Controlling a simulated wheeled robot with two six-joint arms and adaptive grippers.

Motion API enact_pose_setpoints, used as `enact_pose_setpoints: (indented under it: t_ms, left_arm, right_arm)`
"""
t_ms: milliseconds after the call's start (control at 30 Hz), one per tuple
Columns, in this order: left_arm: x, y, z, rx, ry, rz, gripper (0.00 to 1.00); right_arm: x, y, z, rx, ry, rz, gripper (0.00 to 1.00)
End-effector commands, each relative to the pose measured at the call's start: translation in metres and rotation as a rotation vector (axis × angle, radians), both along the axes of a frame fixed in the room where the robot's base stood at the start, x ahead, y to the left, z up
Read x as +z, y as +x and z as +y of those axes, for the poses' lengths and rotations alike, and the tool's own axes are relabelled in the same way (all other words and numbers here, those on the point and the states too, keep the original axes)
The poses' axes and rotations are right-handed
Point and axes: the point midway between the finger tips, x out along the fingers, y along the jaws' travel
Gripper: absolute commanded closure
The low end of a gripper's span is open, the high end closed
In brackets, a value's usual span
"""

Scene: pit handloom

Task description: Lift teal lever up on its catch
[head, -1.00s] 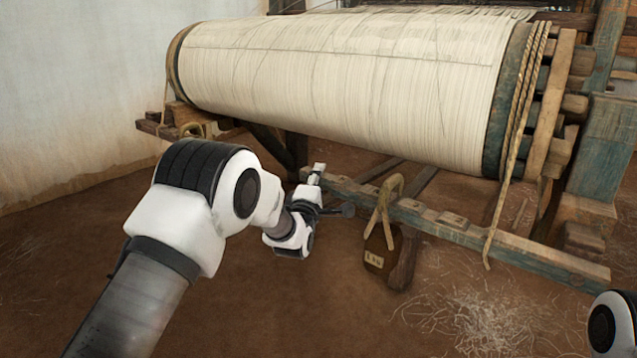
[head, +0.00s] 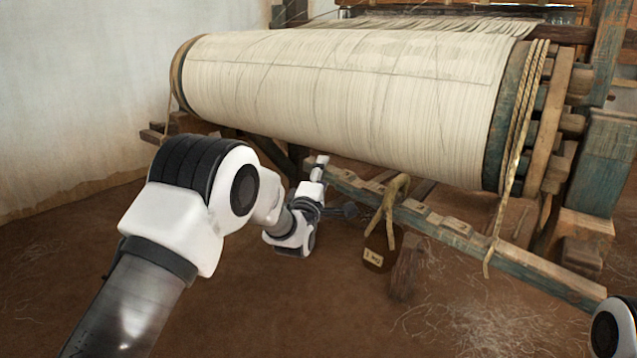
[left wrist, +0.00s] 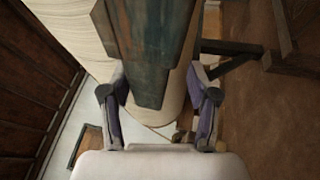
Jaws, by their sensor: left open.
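The teal lever (head: 455,228) is a long notched beam with worn teal paint. It slopes from below the warp roll down to the lower right in the head view. My left gripper (head: 335,190) is at its far left end. In the left wrist view the lever (left wrist: 150,50) passes between the two spread fingers of the left gripper (left wrist: 158,95). The fingers stand apart and are not closed on it. I cannot pick out the catch. Only a part of my right arm shows at the lower right edge; its gripper is out of view.
A rope loop (head: 388,200) hangs a dark labelled weight (head: 380,247) from the lever. The large warp roll (head: 350,100) lies above, with ropes (head: 515,135) at its right end. Bare earth floor (head: 330,310) with loose fibres is open in front.

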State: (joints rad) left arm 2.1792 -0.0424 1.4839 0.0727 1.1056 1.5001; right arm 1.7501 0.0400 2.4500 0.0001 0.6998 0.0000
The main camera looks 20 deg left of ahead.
Motion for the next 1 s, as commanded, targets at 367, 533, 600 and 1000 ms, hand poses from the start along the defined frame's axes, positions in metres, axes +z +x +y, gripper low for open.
enact_pose_setpoints:
  t_ms: [367,533,600,1000]
  left_arm:
    - [-0.020,-0.082,-0.002,0.000,0.001,0.005,0.40]
    - [-0.026,-0.108,-0.003,-0.001,0.001,0.002,0.40]
    - [-0.027,-0.112,-0.003,0.000,0.000,0.002,0.40]
    - [-0.028,-0.113,-0.003,0.000,0.000,0.003,0.40]
  right_arm:
    - [0.000,0.000,0.000,0.000,0.000,0.000,0.60]
    - [0.000,0.000,0.000,0.000,0.000,0.000,0.60]
    - [0.000,0.000,0.000,0.000,0.000,0.000,0.60]
    - [0.000,0.000,0.000,0.000,0.000,0.000,0.60]
